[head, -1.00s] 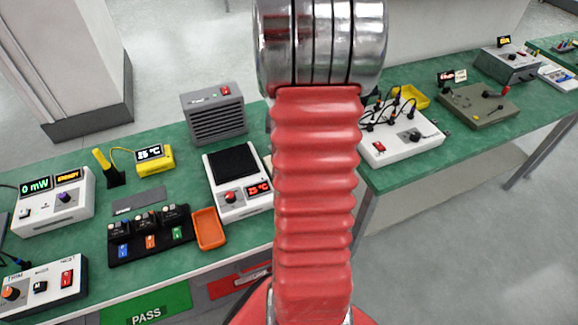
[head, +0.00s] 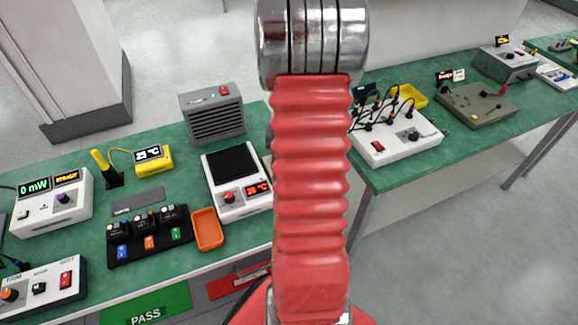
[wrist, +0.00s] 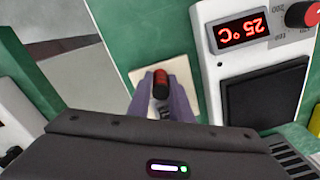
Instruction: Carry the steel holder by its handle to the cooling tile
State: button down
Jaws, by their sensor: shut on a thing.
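In the wrist view my gripper (wrist: 160,88) is shut on the red and black handle (wrist: 160,77) of the holder, with one purple finger on each side. The holder's steel part is mostly hidden. A cream tile (wrist: 138,96) shows behind and around the fingers, on the green bench. I cannot tell whether the holder touches the tile or is above it. In the head view only a sliver of the tile (head: 267,160) shows; my arm hides the gripper and the holder.
A white hot plate (head: 238,190) with a black top and a red 25 °C display stands close beside the tile. An orange tray (head: 208,229), a grey fan box (head: 213,114) and a black rack (head: 150,237) stand left. A white cabled box (head: 395,133) stands right.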

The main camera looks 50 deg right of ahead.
jog(key=c, duration=1.6)
grip_release()
notch_tip(320, 180, up, 12)
jog(key=shift+s+r, duration=0.1)
